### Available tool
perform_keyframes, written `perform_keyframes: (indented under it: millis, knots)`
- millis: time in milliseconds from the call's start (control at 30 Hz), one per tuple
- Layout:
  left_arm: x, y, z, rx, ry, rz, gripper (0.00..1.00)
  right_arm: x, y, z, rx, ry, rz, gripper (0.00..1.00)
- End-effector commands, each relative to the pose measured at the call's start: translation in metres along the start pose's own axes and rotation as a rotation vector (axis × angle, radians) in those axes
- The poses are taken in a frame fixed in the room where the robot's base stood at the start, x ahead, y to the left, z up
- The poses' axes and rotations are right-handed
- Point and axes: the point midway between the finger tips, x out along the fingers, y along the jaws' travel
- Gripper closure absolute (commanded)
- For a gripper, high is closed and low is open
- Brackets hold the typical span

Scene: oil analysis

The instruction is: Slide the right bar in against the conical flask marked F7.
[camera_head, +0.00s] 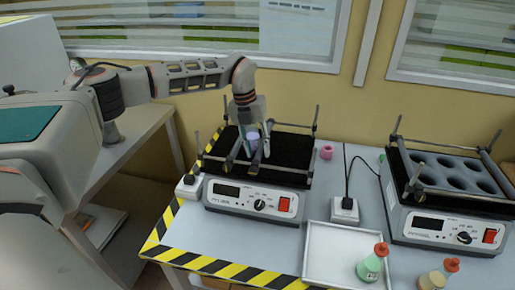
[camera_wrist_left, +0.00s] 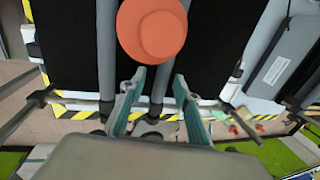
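My left gripper (camera_head: 250,157) reaches down over the black platform (camera_head: 292,148) of the left shaker. In the left wrist view its teal-lined fingers (camera_wrist_left: 160,75) stand apart with a grey bar (camera_wrist_left: 157,98) between them, and I see no firm contact. An orange stopper (camera_wrist_left: 152,30) lies just beyond the fingertips, presumably on the flask. In the head view a small purple flask part (camera_head: 253,138) shows between the fingers; the rest is hidden. No F7 mark is readable. Another grey bar (camera_wrist_left: 106,50) runs at left in the wrist view. My right gripper is not in view.
The left shaker's front panel (camera_head: 255,200) faces me, with upright posts at its corners. A second shaker (camera_head: 425,226) stands right. A small pink object (camera_head: 326,152) lies between the shakers.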

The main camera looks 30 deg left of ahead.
Motion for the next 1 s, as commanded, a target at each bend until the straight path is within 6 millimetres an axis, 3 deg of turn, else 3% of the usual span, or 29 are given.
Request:
perform_keyframes:
  millis: [233,700,1000]
  knots:
    - [-0.012,-0.001,0.001,0.001,-0.002,-0.001,0.68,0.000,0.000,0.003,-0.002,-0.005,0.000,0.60]
    - [-0.100,0.000,0.001,-0.001,-0.003,-0.001,0.68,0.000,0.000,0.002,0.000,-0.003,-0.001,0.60]
    - [-0.120,0.001,0.000,-0.001,0.000,0.001,0.68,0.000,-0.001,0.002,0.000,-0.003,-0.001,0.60]
